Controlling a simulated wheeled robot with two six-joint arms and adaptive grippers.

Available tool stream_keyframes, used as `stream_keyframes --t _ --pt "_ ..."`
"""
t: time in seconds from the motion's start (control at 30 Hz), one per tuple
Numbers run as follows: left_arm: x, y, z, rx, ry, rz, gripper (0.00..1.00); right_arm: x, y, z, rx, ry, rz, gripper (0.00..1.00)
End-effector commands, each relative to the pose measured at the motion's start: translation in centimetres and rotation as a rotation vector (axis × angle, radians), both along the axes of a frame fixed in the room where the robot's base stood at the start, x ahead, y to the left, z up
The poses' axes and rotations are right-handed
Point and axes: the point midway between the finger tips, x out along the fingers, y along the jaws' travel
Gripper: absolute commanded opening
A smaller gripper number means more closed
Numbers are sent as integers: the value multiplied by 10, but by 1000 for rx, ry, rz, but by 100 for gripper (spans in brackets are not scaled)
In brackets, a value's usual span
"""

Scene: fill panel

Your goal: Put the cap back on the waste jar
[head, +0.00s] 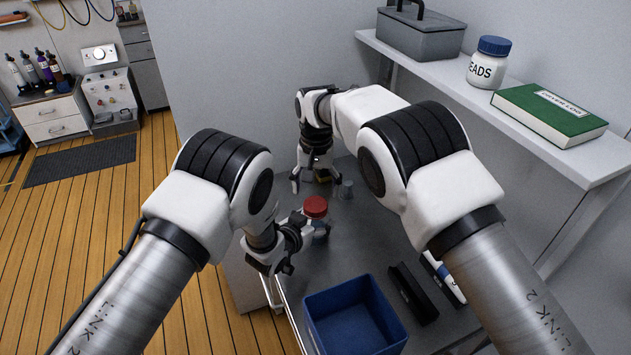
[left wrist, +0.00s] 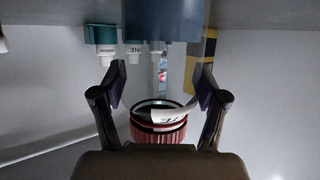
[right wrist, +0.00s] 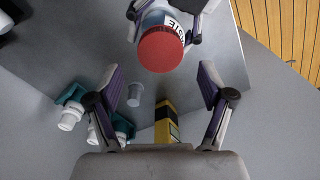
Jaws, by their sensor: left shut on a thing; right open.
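The waste jar (head: 320,231) stands near the left edge of the grey worktop, with the red cap (head: 316,206) at its top. My left gripper (head: 292,240) is shut around the jar's body, below the cap. In the right wrist view the cap (right wrist: 160,50) covers the jar's mouth, and part of the label (right wrist: 176,24) shows. The left wrist view is upside down; the cap (left wrist: 158,132) shows at the bottom and blue contents (left wrist: 165,18) at the top. I cannot tell how tightly the cap sits. My right gripper (head: 315,177) is open and empty beyond the jar.
A small clear cup (head: 345,190) and a yellow-black box (right wrist: 165,118) stand near my right gripper. Teal and white bottles (right wrist: 70,112) stand nearby. A blue bin (head: 322,299) and a black case (head: 412,293) are nearer me. A shelf (head: 450,88) overhangs the right side.

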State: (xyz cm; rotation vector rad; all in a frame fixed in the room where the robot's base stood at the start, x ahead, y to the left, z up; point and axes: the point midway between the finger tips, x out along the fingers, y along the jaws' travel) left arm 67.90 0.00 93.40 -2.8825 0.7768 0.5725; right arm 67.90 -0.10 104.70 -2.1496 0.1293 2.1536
Motion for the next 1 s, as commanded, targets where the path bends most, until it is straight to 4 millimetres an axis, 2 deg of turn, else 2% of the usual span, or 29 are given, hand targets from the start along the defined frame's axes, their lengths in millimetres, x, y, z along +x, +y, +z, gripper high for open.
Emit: stream_keyframes --t 0.17,0.8,0.9,1.0 --pt "-1 0 -2 2 3 0 0 -1 0 0 1 3 470 80" --pt "-1 0 -2 2 3 0 0 -3 0 14 26 -2 2538 80" --pt "-1 0 -2 2 3 0 0 -2 0 18 27 -6 2760 80" --pt "-1 0 -2 2 3 0 0 -1 0 25 18 -10 2887 80"
